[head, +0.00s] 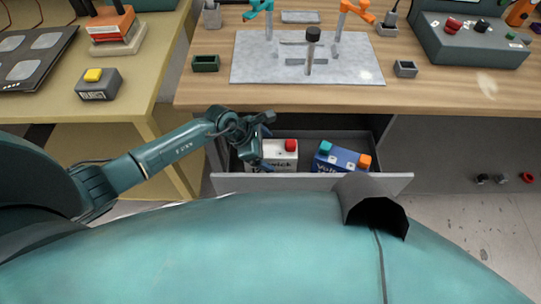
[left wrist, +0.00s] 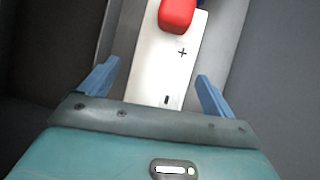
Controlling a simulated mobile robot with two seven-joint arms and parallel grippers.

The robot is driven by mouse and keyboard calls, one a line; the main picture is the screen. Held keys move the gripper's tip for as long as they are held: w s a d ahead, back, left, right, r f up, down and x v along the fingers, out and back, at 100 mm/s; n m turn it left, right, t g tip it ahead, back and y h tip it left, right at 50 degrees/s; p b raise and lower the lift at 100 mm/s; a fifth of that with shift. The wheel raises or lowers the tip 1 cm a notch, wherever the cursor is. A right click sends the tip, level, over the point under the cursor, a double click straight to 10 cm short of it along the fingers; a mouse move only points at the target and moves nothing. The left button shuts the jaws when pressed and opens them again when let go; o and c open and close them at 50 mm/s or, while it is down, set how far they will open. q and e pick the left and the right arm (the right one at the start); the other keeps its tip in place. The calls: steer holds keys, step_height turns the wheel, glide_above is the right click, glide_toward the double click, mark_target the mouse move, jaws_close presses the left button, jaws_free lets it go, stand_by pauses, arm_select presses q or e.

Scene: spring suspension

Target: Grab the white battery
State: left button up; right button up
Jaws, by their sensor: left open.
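The white battery (head: 283,158) with a red terminal cap lies in the open drawer (head: 312,183) under the bench, on the left side. In the left wrist view the white battery (left wrist: 168,62) shows its plus and minus marks and red cap. My left gripper (head: 258,140) is over the left end of the white battery. In the left wrist view its blue fingers (left wrist: 157,92) are open, one on each side of the battery, with gaps between. Whether the fingertips reach below its top is unclear. My right gripper is not in view.
A blue battery (head: 342,159) with teal and orange caps lies to the right in the same drawer. The wooden bench top (head: 210,94) overhangs the drawer's back. A yellow table (head: 130,95) stands to the left.

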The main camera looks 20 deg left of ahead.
arm_select(q)
steer(key=shift+c, duration=0.2)
jaws_close()
steer(key=shift+w+d+r, duration=0.1)
steer(key=shift+w+r, duration=0.15)
steer(key=shift+r, duration=0.1)
stand_by(0.5)
